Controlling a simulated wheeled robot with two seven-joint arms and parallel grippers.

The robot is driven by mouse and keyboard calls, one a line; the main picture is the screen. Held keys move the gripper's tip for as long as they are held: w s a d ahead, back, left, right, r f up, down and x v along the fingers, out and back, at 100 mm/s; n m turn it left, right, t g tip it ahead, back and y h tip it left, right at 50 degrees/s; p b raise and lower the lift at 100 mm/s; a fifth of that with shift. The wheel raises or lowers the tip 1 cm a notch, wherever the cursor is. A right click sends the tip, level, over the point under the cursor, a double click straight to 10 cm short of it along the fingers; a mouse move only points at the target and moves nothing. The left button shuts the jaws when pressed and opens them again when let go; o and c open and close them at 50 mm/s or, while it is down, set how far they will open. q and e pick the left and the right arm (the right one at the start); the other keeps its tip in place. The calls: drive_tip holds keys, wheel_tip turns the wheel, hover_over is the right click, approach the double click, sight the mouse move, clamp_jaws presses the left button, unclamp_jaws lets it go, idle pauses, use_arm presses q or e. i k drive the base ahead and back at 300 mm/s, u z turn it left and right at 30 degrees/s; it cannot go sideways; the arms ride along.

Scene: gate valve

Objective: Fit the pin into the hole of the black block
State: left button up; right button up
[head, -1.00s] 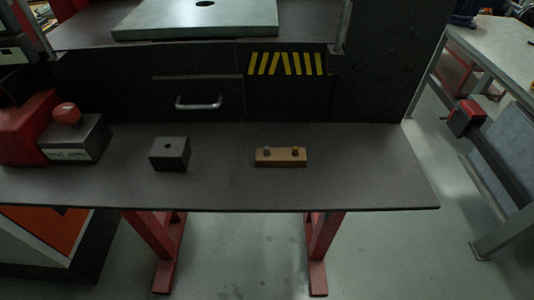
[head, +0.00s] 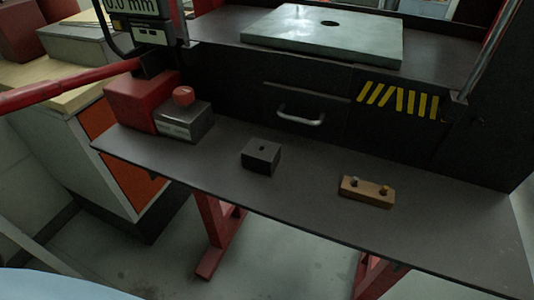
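The black block (head: 261,157) stands on the dark bench shelf in the middle of the head view, with a small round hole (head: 262,148) in its top face. To its right a wooden holder (head: 367,193) lies on the shelf. Two small pins stand up from the holder, a grey one (head: 355,182) on the left and a brown one (head: 385,190) on the right. I cannot tell from this view which is the task's pin. Neither of my grippers is in view.
A red and grey device with a red knob (head: 183,96) stands left of the block. A drawer handle (head: 301,116) juts out behind the block. The shelf (head: 440,226) is clear between block and holder and at the right. A red bar (head: 65,88) crosses the left side.

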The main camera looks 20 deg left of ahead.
sight(261, 156)
drive_tip(key=u, duration=2.05)
drive_tip(key=k, duration=1.45)
drive_tip(key=z, duration=1.3)
drive_tip(key=i, duration=0.5)
drive_tip(key=z, duration=0.1)
